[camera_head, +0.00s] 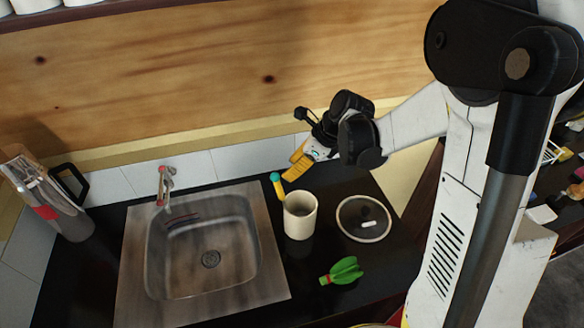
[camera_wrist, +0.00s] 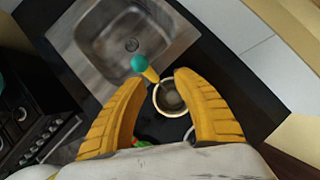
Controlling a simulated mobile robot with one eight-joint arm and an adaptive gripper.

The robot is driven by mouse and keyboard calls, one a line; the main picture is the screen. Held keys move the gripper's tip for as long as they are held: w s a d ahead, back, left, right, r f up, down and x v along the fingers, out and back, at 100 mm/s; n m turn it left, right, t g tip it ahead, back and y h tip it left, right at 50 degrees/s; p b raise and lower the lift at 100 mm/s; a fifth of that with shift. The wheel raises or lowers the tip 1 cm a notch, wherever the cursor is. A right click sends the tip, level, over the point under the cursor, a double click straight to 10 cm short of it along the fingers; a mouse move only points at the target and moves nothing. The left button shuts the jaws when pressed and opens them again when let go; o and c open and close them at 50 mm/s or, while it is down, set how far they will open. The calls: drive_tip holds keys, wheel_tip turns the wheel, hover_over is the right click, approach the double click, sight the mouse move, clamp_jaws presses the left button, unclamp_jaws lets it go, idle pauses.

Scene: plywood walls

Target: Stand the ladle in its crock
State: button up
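The crock (camera_head: 300,222) is a cream cylinder on the dark counter, right of the sink; its open mouth also shows in the wrist view (camera_wrist: 160,98). What looks like the ladle, with a teal round end (camera_head: 276,178) and a yellow shaft, rises at the crock's back left rim. It also shows in the wrist view (camera_wrist: 139,63). I cannot tell whether its lower end is inside the crock or behind it. My gripper (camera_head: 290,176) is above and behind the crock, near the teal end. In the wrist view its yellow fingers (camera_wrist: 160,76) are wide apart and not closed on anything.
A steel sink (camera_head: 134,264) with a tap (camera_head: 165,186) lies left of the crock. A round lid (camera_head: 350,224) lies to its right. A green item with a red band (camera_head: 345,271) lies in front. A clear jug (camera_head: 50,205) stands far left. The tiled wall is close behind.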

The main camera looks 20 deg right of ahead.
drive_tip(key=v, duration=1.1)
drive_tip(key=shift+r, duration=0.25)
drive_tip(key=shift+s+d+f, duration=0.1)
drive_tip(key=s+a+f+n+t+h+b, duration=0.1)
drive_tip(key=s+f+n+h+b, duration=0.1)
drive_tip(key=s+f+n+b, duration=0.6)
drive_tip(key=s+a+f+n+t+h+b, duration=0.1)
drive_tip(key=s+f+n+t+h+b, duration=0.1)
drive_tip(key=s+f+n+b, duration=0.6)
wheel_tip(320, 180, down, 6)
drive_tip(key=n+h+b, duration=0.1)
drive_tip(key=n+b, duration=0.7)
drive_tip(key=shift+r+n+t, duration=0.2)
drive_tip(key=shift+n+t, duration=0.1)
drive_tip(key=shift+n, duration=0.1)
